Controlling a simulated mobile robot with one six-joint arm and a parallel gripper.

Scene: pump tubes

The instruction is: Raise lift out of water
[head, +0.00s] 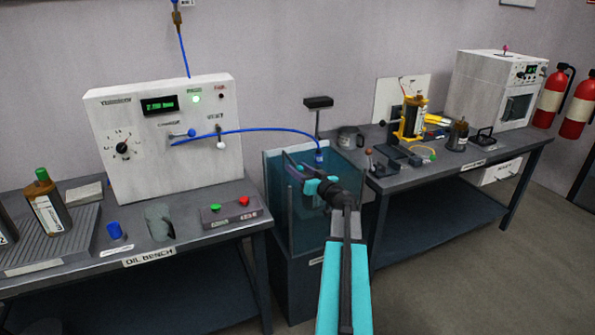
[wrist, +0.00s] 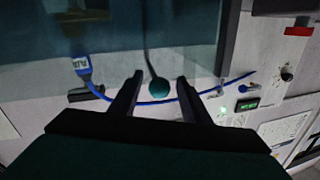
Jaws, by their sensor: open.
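The water tank (head: 282,215) is a clear blue-tinted box between the two benches. My gripper (head: 300,172) is over the tank's upper part in the head view. In the wrist view my gripper (wrist: 160,79) is open, with its two dark fingers on either side of a teal ball knob (wrist: 159,87) on a thin rod. I cannot tell whether either finger touches the knob. A blue-capped tube (head: 319,157) with a label hangs on the blue hose (head: 255,130) at the tank's back; it also shows in the wrist view (wrist: 82,67). The lift inside the water is not clearly visible.
The white test panel (head: 165,135) with a lit display stands on the left bench. A black T-shaped post (head: 318,103) rises behind the tank. The right bench holds a yellow fixture (head: 412,125), a metal mug (head: 350,137) and a white oven (head: 490,90).

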